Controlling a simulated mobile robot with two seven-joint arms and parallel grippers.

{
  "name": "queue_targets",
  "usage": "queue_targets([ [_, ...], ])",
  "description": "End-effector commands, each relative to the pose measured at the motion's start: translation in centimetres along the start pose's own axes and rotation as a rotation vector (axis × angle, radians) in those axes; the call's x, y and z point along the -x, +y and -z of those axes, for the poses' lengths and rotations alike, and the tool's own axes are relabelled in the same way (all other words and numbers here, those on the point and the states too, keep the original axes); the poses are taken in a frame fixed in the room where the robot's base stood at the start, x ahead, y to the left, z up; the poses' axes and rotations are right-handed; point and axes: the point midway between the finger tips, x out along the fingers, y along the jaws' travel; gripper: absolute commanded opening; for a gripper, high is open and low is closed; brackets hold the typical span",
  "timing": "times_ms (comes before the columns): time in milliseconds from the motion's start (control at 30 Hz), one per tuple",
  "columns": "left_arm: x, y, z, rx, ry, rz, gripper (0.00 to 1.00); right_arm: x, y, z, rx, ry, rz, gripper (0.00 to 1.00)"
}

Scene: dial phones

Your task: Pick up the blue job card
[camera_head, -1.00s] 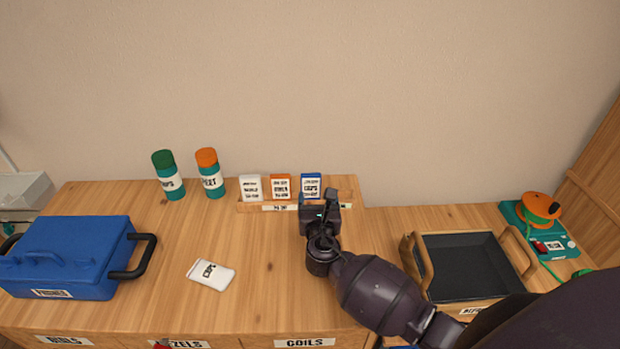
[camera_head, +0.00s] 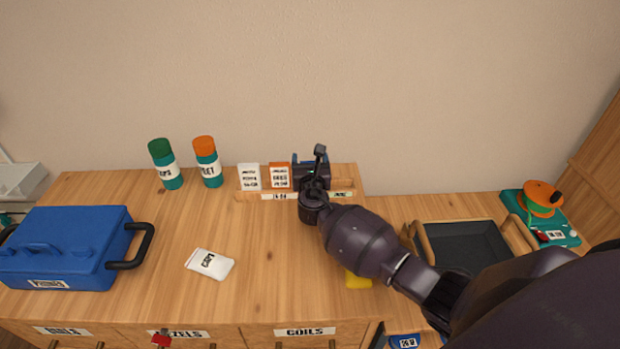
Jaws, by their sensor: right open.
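The blue job card stood at the right end of a wooden card rack (camera_head: 345,184) at the back of the worktop a second ago. It is now mostly or wholly hidden behind my right gripper (camera_head: 311,160). The gripper is open, directly in front of and over the card's place. I cannot tell whether its fingers touch or straddle the card. A white card (camera_head: 249,177) and an orange card (camera_head: 279,176) stand upright in the rack to the left. My left gripper is not in view.
Two teal jars (camera_head: 165,165) (camera_head: 207,163) stand left of the rack. A blue toolbox (camera_head: 68,245) is at the left. A white pouch (camera_head: 209,264) lies mid-table. A dark tray (camera_head: 462,245) and an orange reel (camera_head: 542,197) are at the right. A yellow object (camera_head: 357,281) is partly under my arm.

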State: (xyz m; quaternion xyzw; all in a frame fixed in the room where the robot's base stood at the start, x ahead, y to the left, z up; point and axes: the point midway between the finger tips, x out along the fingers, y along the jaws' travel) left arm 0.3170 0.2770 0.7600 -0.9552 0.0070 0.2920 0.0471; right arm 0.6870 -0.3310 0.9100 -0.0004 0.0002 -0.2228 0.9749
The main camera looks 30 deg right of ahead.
Motion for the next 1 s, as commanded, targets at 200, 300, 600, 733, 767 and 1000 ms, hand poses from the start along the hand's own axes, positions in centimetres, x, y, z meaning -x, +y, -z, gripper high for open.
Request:
queue_targets([
  [200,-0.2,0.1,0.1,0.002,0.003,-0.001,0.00,-0.9,0.0,0.0,-0.001,0.000,0.001,0.72],
  [300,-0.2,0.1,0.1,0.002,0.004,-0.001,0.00,-0.9,0.0,0.0,-0.001,0.000,0.001,0.72],
  [600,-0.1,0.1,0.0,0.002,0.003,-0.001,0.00,-0.8,0.0,0.0,-0.001,0.000,0.001,0.36],
  [733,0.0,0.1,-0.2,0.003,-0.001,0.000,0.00,-0.8,0.0,0.0,-0.001,0.000,0.001,0.36],
  [767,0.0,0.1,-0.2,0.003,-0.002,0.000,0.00,-0.8,0.0,0.0,-0.001,0.000,0.001,0.36],
  [1000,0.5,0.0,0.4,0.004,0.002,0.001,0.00,-0.9,-0.1,-1.8,-0.004,-0.003,0.001,0.36],
])
